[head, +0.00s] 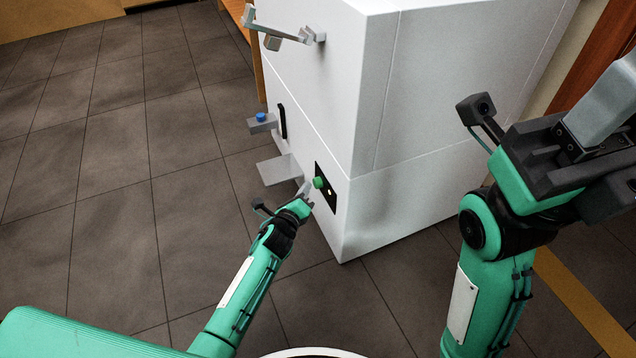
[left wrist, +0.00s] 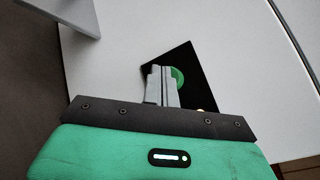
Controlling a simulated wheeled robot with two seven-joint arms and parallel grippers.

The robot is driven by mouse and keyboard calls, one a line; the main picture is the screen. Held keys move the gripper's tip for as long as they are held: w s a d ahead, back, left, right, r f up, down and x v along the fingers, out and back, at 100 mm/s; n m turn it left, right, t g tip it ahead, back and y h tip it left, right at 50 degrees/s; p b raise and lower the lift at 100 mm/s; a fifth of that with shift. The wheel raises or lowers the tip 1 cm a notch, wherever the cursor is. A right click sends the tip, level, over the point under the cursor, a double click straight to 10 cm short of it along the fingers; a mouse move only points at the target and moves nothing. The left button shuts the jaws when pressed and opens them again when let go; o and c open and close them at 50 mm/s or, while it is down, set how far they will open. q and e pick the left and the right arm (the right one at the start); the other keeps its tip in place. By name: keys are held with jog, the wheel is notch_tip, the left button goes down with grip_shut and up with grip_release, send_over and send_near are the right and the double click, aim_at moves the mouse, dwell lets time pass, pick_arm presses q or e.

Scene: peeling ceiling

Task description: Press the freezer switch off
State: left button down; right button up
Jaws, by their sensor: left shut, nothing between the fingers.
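The freezer (head: 400,110) is a large white box standing on the floor in the middle of the head view. Low on its left-facing side is a black panel (head: 326,187) with a round green switch (head: 319,183) and a small lit yellow light (head: 329,192). My left gripper (head: 306,188) is shut and empty, with its tips right at the green switch. In the left wrist view the shut fingers (left wrist: 162,84) partly cover the green switch (left wrist: 178,76); I cannot tell whether they touch it. My right gripper's fingers are not clearly in view; only the right arm shows at the right.
A grey handle (head: 275,35) sticks out high on the freezer. A dispenser ledge with a blue knob (head: 261,117) and a grey shelf (head: 278,170) stick out beyond the switch. The tiled floor (head: 120,170) at the left is clear.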

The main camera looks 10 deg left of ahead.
pick_arm(q)
jog(key=shift+w+d, duration=0.25)
jog(key=shift+d, duration=0.2)
dwell(0.5)
jog(key=shift+s+a, duration=0.55)
jog(key=shift+a, duration=0.3)
jog(key=shift+p, duration=0.3)
jog(key=s+a, duration=0.1)
jog(key=s+a+p, duration=0.1)
jog(key=a, duration=0.1)
jog(key=s+a, duration=0.1)
jog(key=a, duration=0.1)
jog(key=shift+s+p, duration=0.15)
jog(key=shift+p, duration=0.2)
